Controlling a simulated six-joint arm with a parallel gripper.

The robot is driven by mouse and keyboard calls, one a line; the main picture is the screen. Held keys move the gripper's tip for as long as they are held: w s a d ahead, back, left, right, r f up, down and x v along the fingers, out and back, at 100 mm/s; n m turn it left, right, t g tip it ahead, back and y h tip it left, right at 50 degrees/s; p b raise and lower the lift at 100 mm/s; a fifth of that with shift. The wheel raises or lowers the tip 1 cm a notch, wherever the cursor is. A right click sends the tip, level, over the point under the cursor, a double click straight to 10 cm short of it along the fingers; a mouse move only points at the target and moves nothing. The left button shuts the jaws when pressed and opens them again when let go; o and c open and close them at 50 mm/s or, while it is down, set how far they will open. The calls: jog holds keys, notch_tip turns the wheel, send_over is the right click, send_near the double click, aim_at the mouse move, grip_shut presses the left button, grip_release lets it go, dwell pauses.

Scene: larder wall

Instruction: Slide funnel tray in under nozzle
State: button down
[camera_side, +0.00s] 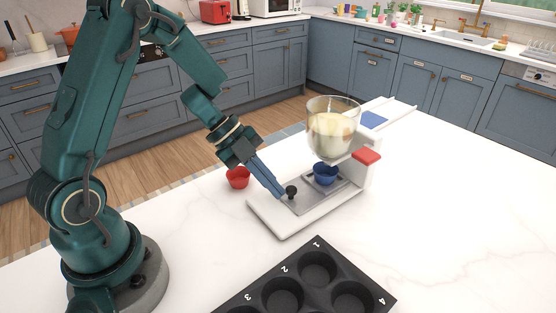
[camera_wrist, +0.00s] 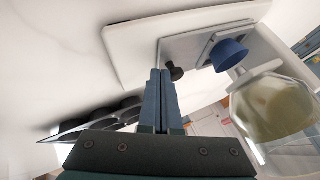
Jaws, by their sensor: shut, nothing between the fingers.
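The grey funnel tray (camera_side: 304,203) lies on the white base (camera_side: 266,220) of the dispenser, with a black knob (camera_side: 291,191) at its near end. A blue cup-shaped funnel (camera_side: 325,175) sits at its far end, below the glass hopper (camera_side: 333,125) of pale contents. The nozzle itself is hidden. My gripper (camera_side: 280,195) is shut and empty, its blue fingers pointing down beside the knob. In the wrist view the fingertips (camera_wrist: 160,74) are just left of the knob (camera_wrist: 175,71); I cannot tell whether they touch. The blue funnel (camera_wrist: 229,54) shows further right.
A red cup (camera_side: 238,178) stands left of the dispenser, behind my gripper. A black numbered muffin tin (camera_side: 333,271) lies in front. The white counter between the tin and the dispenser is clear.

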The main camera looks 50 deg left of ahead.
jog(key=shift+w, duration=0.5)
